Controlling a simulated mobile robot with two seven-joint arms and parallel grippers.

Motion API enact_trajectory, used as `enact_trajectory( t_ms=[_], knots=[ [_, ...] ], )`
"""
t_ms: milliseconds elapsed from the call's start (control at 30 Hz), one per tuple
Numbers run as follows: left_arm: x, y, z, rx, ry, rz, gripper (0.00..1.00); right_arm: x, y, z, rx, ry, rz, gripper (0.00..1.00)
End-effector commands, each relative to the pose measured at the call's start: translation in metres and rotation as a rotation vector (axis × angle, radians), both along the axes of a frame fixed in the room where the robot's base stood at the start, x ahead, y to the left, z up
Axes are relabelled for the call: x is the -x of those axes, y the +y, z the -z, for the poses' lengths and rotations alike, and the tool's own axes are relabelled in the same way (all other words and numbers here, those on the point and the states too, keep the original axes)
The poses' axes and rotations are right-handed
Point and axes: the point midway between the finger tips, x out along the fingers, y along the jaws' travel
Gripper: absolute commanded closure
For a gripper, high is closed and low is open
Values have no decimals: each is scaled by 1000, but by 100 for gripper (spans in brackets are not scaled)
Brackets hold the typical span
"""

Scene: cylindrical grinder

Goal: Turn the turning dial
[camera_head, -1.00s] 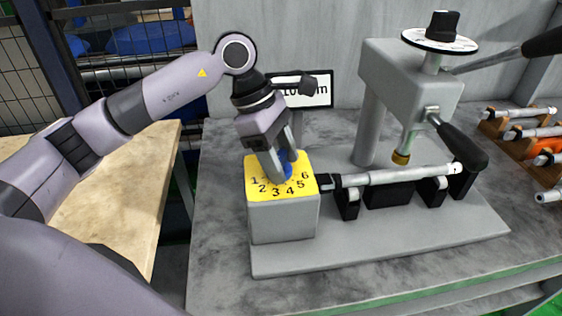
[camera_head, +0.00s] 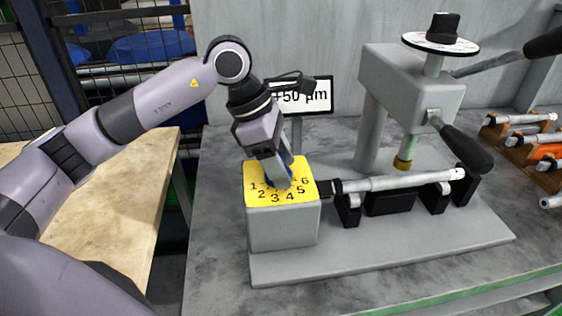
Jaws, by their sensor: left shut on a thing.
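The turning dial is a blue knob (camera_head: 283,180) on top of a grey box with a yellow number plate (camera_head: 258,200), whose visible numbers run from 1 to 6. My left gripper (camera_head: 278,176) points down at the knob and is shut on it, hiding much of the knob and the middle of the plate. My right gripper is not in view.
A metal shaft (camera_head: 400,182) lies on black supports right of the box. A grey press head (camera_head: 410,85) with a black handle (camera_head: 464,148) stands behind it. Wooden racks with shafts (camera_head: 520,140) are at the far right. The front bench is clear.

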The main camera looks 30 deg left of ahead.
Motion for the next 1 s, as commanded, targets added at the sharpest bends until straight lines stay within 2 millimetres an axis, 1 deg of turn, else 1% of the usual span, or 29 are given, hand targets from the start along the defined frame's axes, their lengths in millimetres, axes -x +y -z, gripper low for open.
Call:
enact_trajectory(
  t_ms=[33, 67, 100, 333, 400, 467, 700, 800, 900, 1000],
  knots=[
    [-1, 1, -2, 0, -4, -2, 34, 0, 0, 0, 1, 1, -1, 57],
    [-1, 1, -2, 0, -4, -2, 25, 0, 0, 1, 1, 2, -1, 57],
    [-1, 1, -2, 0, -4, -2, 23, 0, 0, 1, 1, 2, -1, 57],
    [0, 1, -1, -1, -2, -1, 23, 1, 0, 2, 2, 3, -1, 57],
    [0, 2, -3, 0, -3, -1, 23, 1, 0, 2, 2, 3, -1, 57],
    [0, 4, -9, 0, -4, -2, 23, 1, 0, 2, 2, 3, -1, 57],
    [6, 17, -45, 1, -6, -2, 23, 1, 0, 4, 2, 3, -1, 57],
    [8, 22, -57, 0, -6, -2, 23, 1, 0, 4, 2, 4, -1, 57],
    [9, 25, -64, 0, -4, -2, 23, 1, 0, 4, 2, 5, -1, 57],
    [10, 26, -68, 0, -4, -2, 23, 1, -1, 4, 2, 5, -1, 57]
  ],
)
